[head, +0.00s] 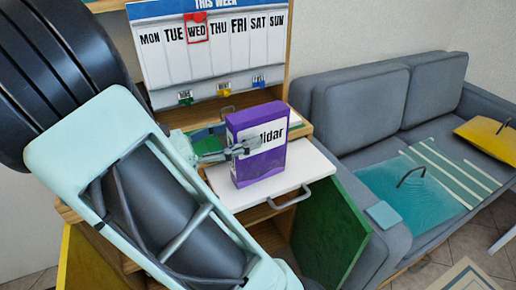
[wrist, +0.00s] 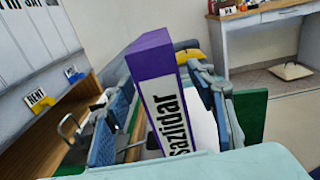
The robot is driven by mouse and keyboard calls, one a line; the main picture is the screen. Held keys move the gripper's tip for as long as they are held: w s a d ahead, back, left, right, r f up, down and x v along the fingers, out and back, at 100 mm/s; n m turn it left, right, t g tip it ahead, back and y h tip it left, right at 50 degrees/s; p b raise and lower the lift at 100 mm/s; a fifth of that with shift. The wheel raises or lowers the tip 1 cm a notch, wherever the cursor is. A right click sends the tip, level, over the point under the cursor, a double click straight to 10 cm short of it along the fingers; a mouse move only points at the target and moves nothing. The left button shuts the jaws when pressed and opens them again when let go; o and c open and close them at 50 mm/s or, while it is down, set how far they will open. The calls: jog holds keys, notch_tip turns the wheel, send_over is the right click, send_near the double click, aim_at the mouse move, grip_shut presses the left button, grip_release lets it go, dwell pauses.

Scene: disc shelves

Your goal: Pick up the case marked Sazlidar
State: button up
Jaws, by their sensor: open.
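The purple case (head: 260,160) stands upright on a white pull-out board (head: 300,165) of the shelf unit. Its white label ends in "lidar" in the head view, the rest hidden by my gripper. In the wrist view the case (wrist: 150,60) shows the label "sazlidar". My gripper (wrist: 168,110) is open, with one finger on each side of the case; it also shows in the head view (head: 240,150) at the case's left part. Whether the fingers touch the case I cannot tell.
A week planner (head: 210,55) with coloured clips stands behind the board. A green door panel (head: 332,225) hangs open below. A grey sofa (head: 360,110) at the right holds flat coloured pieces. In the wrist view a desk (wrist: 262,20) stands at the far right.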

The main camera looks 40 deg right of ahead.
aim_at(259, 129)
jog(key=d, duration=0.2)
jog(key=s+d+b, duration=0.1)
jog(key=d, duration=0.1)
jog(key=shift+d, duration=0.2)
jog(key=shift+c, duration=0.2)
grip_shut()
jog(key=shift+r, duration=0.1)
